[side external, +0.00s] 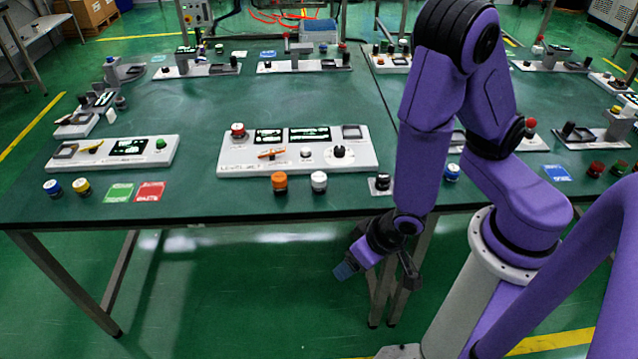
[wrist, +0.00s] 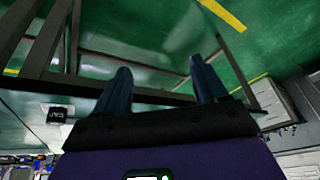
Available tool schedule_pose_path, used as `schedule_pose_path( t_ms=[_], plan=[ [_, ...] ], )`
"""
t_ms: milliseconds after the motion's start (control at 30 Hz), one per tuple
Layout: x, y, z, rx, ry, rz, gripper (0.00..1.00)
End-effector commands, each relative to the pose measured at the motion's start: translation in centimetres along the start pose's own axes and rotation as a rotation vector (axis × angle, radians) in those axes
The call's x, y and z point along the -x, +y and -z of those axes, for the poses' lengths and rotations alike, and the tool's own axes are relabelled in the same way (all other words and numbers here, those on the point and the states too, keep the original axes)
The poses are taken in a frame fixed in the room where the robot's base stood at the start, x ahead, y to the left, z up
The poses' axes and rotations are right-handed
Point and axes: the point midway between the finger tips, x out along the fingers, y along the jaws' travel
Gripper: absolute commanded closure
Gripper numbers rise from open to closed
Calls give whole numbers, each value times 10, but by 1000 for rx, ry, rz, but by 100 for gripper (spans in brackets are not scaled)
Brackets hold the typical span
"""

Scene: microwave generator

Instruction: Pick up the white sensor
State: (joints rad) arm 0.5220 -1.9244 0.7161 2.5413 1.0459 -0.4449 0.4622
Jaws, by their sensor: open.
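The white sensor (side external: 319,181) looks like a small white cylinder with a dark base. It stands upright near the front edge of the green table, just right of a similar orange one (side external: 279,182). My gripper (side external: 347,269) hangs in front of the table, below its top and lower right of the white sensor, well apart from it. In the wrist view my gripper (wrist: 163,85) shows two dark blue fingers spread apart with nothing between them. I cannot make out the white sensor in the wrist view.
A white control panel (side external: 235,162) lies behind the sensor. A small black-topped block (side external: 381,184) and a blue button (side external: 452,172) stand to its right. The table edge (side external: 250,216) lies between my gripper and the sensor. Table legs (side external: 382,285) are near my gripper.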

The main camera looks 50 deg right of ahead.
Motion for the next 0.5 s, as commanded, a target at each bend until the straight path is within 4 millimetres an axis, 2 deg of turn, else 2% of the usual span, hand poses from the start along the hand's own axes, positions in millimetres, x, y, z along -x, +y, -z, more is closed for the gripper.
schedule_pose_path(
  t_ms=[33,100,200,333,500],
  plan=[
    [-11,14,6,-30,75,-49,28],
    [-20,30,20,-73,196,-97,28],
    [-26,53,41,-110,378,-155,28],
    [-21,75,66,-121,589,-201,28],
    [-10,89,84,-112,757,-221,28]
  ],
)
